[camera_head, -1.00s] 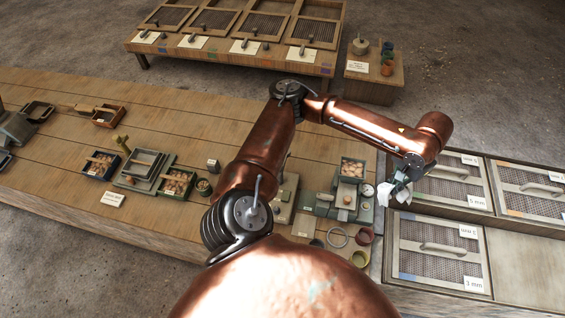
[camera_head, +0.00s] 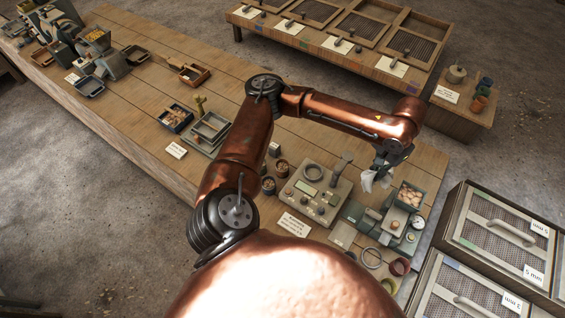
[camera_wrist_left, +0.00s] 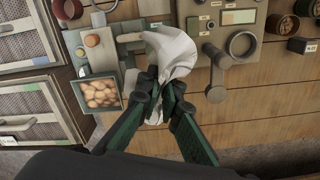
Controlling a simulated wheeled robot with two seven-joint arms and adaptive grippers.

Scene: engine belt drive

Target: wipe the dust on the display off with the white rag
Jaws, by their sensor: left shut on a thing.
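My left gripper (camera_head: 388,163) is shut on the white rag (camera_head: 375,179), which hangs crumpled from its fingertips above the right part of the bench. In the left wrist view the rag (camera_wrist_left: 172,52) bulges out beyond the fingers (camera_wrist_left: 165,92). A grey-beige panel device with a small greenish display (camera_head: 308,187) lies on the bench to the left of the gripper. The display also shows at the top of the left wrist view (camera_wrist_left: 238,17), apart from the rag. Dust on it is too small to make out. My right gripper is not in view.
Below the gripper stands a green-grey device with a tray of brownish lumps (camera_head: 411,195). The panel has a ring (camera_head: 313,172), several knobs and an upright lever (camera_head: 342,163). Small round pots (camera_head: 281,168) stand left of it. Mesh-covered boxes (camera_head: 500,235) stand at right.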

